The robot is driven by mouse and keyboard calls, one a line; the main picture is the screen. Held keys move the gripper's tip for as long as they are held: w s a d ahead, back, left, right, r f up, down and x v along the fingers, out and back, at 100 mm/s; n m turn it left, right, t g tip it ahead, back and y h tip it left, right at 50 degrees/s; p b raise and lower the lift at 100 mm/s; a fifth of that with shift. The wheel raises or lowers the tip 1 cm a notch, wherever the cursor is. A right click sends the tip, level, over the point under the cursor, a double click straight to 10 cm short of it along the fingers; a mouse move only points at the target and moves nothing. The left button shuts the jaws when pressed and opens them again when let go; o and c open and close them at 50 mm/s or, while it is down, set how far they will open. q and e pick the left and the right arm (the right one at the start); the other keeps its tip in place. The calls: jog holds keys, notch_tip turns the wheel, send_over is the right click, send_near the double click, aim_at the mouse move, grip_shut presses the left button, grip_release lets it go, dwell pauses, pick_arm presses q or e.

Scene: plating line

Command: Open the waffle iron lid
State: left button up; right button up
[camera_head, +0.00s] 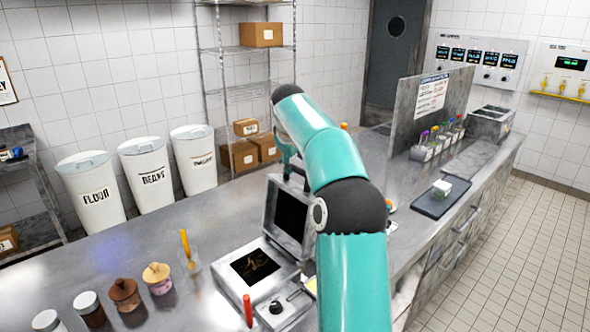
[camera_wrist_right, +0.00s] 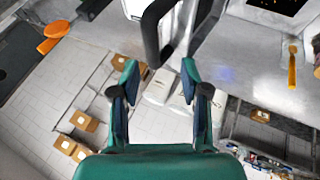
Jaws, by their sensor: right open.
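The waffle iron (camera_head: 236,284) stands on the steel counter with its dark lower plate showing. Its lid (camera_head: 291,214) stands raised, nearly upright, with its dark inner face toward the head camera. My right gripper (camera_head: 285,158) is at the lid's upper far edge, partly hidden by my own arm. In the right wrist view my right gripper (camera_wrist_right: 160,68) is open, its two fingers apart with nothing between the tips. The dark lid handle (camera_wrist_right: 152,35) is just ahead of the fingertips; I cannot tell if it touches them. My left gripper is not in view.
Several jars (camera_head: 124,293) and a glass with a yellow-handled tool (camera_head: 190,258) stand left of the iron. A red handle (camera_head: 248,311) is at its front. Counter behind the jars is clear.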

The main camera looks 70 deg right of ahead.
jog(key=v, duration=0.5)
jog(key=shift+s+r, duration=0.1)
jog(key=shift+r, duration=0.05)
dwell(0.3)
